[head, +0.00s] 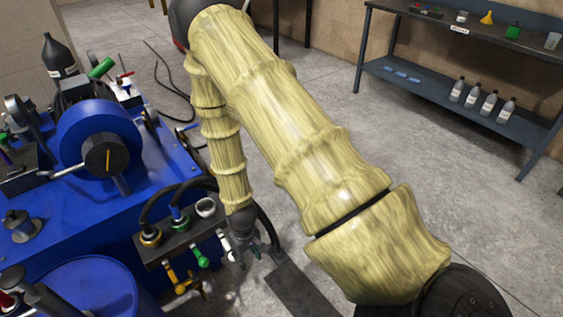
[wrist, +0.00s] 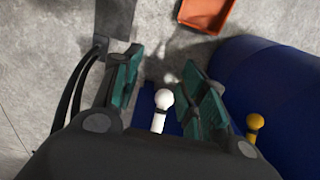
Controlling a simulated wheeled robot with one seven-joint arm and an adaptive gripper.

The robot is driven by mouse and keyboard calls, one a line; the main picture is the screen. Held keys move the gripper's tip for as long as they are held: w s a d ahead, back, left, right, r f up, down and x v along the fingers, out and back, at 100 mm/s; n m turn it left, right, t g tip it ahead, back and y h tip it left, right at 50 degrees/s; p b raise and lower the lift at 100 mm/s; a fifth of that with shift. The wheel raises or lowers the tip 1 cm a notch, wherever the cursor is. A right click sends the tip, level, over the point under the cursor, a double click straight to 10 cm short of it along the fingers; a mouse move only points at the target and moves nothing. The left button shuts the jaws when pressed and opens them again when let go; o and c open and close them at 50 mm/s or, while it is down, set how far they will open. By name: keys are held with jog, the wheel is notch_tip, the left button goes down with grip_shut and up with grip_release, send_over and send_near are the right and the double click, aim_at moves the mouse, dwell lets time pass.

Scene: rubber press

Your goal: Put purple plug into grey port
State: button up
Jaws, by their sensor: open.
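My gripper (head: 258,252) is low beside the front of the blue machine, at the right end of a dark port block. In the wrist view my gripper (wrist: 160,85) is open, and a white round-ended handle (wrist: 163,98) shows between its teal fingers; I cannot tell whether they touch it.
Yellow (head: 184,280) and green (head: 200,256) handles hang below the block. A blue drum (head: 82,290) stands in front. An orange tray (wrist: 207,12) shows in the wrist view. A shelf table (head: 470,35) stands at the back right, with open floor before it.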

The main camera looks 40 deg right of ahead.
jog(key=s+a+f, duration=0.2)
jog(key=s, duration=0.9)
jog(key=s+a+f, duration=0.2)
jog(key=s, duration=0.9)
jog(key=shift+a+f, duration=0.25)
jog(key=shift+f, duration=0.05)
jog(key=shift+w, duration=0.1)
jog(key=shift+r, duration=0.1)
notch_tip(320, 180, up, 5)
jog(key=p, duration=0.5)
jog(key=shift+r, duration=0.2)
